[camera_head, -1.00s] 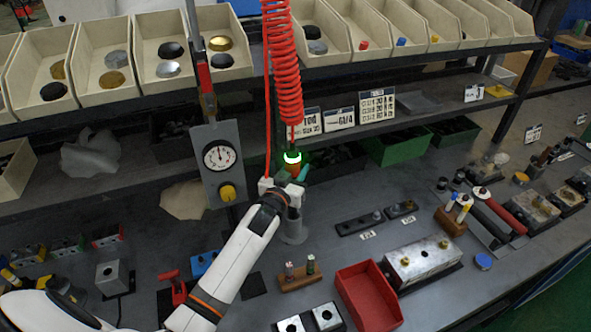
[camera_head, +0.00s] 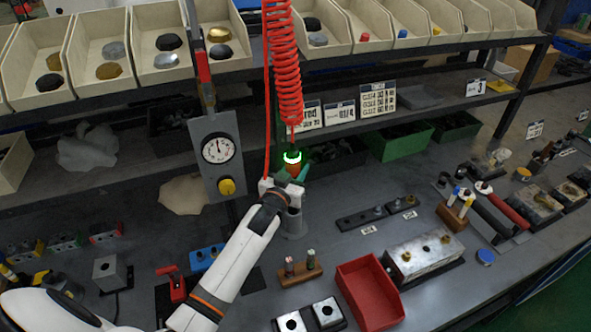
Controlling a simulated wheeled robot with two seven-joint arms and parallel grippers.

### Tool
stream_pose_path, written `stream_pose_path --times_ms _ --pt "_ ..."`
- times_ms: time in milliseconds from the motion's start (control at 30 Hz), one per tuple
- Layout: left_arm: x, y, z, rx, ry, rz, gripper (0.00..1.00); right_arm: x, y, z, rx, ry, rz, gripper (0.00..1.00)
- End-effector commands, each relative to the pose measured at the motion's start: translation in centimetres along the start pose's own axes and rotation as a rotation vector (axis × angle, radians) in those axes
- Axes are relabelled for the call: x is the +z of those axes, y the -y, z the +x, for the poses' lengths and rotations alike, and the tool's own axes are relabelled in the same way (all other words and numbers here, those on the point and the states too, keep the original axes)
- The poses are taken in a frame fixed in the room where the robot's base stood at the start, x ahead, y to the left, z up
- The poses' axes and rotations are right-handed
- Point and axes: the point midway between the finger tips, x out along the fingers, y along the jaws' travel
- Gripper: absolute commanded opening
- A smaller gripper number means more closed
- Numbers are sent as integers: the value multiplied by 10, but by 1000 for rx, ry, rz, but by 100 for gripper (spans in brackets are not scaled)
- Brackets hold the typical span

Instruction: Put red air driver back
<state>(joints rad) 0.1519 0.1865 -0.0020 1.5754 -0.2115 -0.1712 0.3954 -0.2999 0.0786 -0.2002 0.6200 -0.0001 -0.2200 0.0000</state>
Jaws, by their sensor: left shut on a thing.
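The red air driver (camera_head: 293,169) hangs roughly upright at the lower end of a coiled red hose (camera_head: 288,70), with a bright white-green ring near its top. My left gripper (camera_head: 286,181) is shut on the driver. The fingers hide much of the driver's lower part. A grey cylindrical holder (camera_head: 293,224) stands on the bench just below the gripper. I cannot tell whether the driver's lower end touches it. My right gripper is not in view.
A grey panel with a gauge (camera_head: 218,149) and yellow knob stands left of the gripper. A small wooden stand (camera_head: 301,271), a red tray (camera_head: 369,294) and a metal valve block (camera_head: 424,256) lie in front and to the right. Parts bins (camera_head: 109,45) line the shelf above.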

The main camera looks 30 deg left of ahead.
Motion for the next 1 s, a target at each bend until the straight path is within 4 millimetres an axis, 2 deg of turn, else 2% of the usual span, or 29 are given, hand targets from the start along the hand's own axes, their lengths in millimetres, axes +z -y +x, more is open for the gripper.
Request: stream_pose_path --times_ms 1000 --pt "-21 0 1 -1 7 0 0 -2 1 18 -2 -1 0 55"
